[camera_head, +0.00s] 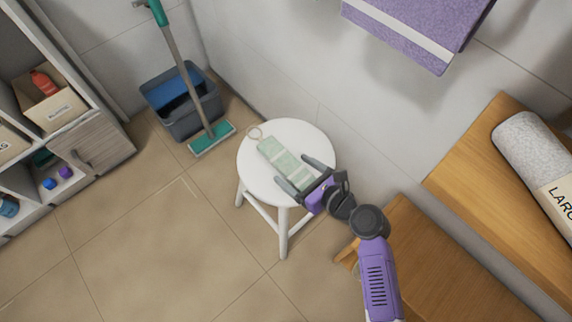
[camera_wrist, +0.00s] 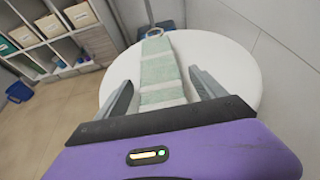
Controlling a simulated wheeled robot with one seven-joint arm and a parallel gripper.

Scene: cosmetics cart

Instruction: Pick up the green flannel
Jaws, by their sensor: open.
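The green flannel (camera_head: 280,158) is a pale green folded strip with whitish bands and a loop at its far end. It lies on the round white stool (camera_head: 256,187). In the wrist view the flannel (camera_wrist: 160,72) runs away from me between the fingers. My gripper (camera_head: 299,174) is open at the near end of the flannel, with one finger on each side of it. In the wrist view both fingers of my gripper (camera_wrist: 160,88) stand apart from the flannel. Their exact height above the stool is hard to tell.
A blue-grey bucket (camera_head: 192,117) and a mop with a teal head (camera_head: 212,139) stand behind the stool. Shelves with boxes (camera_head: 60,108) are at left. A wooden bench (camera_head: 430,265) is at right. A purple towel (camera_head: 425,20) hangs on the wall. The floor at front left is clear.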

